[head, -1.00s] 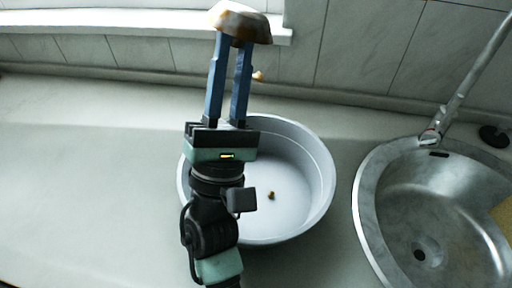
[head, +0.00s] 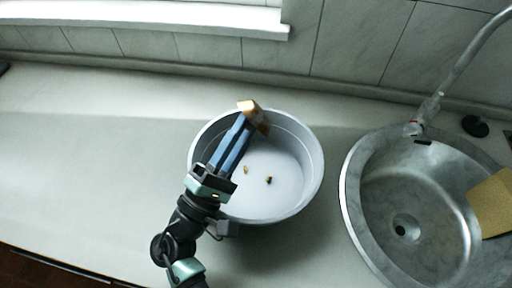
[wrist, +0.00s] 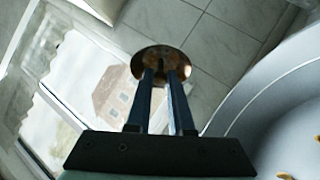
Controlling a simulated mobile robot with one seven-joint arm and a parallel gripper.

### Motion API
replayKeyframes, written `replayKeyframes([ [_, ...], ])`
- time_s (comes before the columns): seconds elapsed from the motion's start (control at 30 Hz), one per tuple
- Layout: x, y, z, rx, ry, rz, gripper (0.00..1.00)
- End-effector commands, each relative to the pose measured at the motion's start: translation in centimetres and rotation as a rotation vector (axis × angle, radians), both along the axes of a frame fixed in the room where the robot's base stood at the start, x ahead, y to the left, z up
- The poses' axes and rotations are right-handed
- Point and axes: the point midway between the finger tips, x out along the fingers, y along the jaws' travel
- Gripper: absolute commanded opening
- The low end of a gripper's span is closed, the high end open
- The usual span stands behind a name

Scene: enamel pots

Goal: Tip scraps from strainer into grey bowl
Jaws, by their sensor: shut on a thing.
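My gripper (head: 243,122) is shut on a small copper-coloured strainer (head: 254,112), holding it over the far rim side of the grey bowl (head: 313,165). The strainer is tilted, and its inside is not clear in the head view. Two small brown scraps, one left (head: 246,170) and one right (head: 269,180), lie on the bowl's floor. In the wrist view the strainer (wrist: 150,58) shows as a round disc beyond the fingers. The bowl's pale wall (wrist: 268,92) curves at the right there, with scraps (wrist: 285,176) at the lower right corner.
A round steel sink (head: 380,200) with a tap (head: 455,75) is to the right of the bowl. A yellow cloth or sponge (head: 492,205) lies at its right side. The counter (head: 90,160) to the left is clear. A tiled wall and window sill (head: 150,18) stand behind.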

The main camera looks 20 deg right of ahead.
Motion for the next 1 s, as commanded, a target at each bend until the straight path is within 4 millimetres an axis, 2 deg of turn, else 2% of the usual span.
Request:
replayKeyframes([
  [0.03,0.1,0.0,0.6,0.034,0.002,0.002,0.0],
  [0.4,0.1,-0.8,-0.7,0.304,0.026,-0.001,0.0],
  [1.0,0.2,-2.0,0.3,0.612,0.053,-0.002,0.0],
])
